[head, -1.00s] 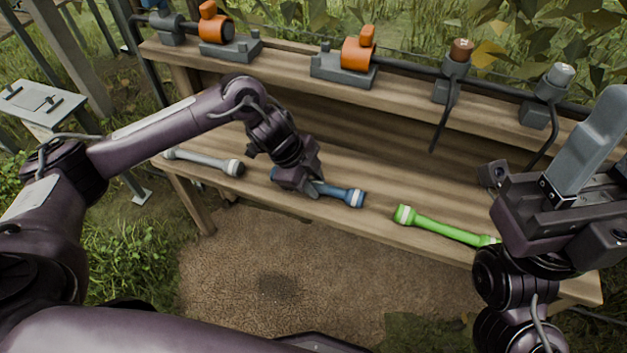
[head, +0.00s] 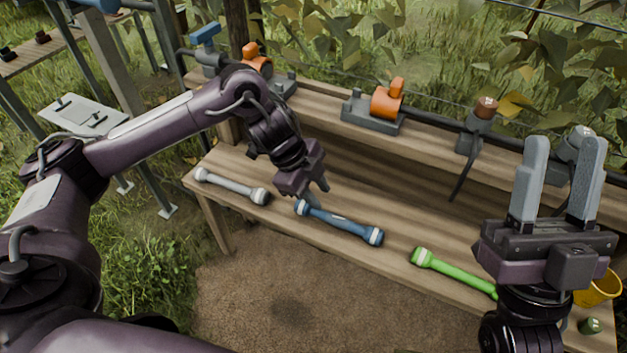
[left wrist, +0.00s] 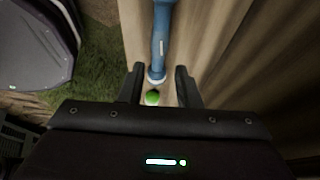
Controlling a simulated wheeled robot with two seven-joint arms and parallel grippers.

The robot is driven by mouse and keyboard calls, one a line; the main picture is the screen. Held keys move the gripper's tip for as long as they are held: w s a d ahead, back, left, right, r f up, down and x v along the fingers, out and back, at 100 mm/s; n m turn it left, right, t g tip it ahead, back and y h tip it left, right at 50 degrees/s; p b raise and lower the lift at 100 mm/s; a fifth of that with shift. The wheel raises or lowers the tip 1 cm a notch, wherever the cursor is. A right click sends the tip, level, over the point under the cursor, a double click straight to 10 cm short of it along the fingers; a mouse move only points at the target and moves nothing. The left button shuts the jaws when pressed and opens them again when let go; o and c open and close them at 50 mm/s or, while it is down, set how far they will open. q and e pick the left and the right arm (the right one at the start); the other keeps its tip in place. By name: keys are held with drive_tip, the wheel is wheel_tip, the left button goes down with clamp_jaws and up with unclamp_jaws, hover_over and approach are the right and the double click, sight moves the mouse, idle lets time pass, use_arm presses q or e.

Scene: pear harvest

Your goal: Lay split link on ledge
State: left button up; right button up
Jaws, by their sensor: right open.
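A blue link with pale bands (head: 340,222) lies on the lower wooden ledge (head: 400,222), between a grey link (head: 230,186) and a green link (head: 455,273). I cannot tell by looks which one is the split link. My left gripper (head: 320,194) is just above the blue link's left end, open and empty. In the left wrist view its two fingers (left wrist: 158,76) stand apart, with the blue link (left wrist: 160,40) ahead and a small green end (left wrist: 152,98) showing between them. My right gripper (head: 563,142) is open and empty, fingers up, in front of the bench's right part.
A yellow bucket (head: 600,288) is at the lower right, partly hidden. The ground before the bench is clear.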

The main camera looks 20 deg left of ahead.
use_arm(q)
drive_tip(key=shift+v, duration=0.9)
use_arm(e)
drive_tip(key=shift+w+a+f+g+h, duration=0.35)
drive_tip(key=shift+w+f+g, duration=0.15)
drive_tip(key=shift+w+f, duration=0.25)
drive_tip(key=shift+w+a+f+g+h, duration=0.3)
drive_tip(key=shift+w+f+g, duration=0.25)
drive_tip(key=shift+f, duration=0.25)
drive_tip(key=shift+d, duration=0.1)
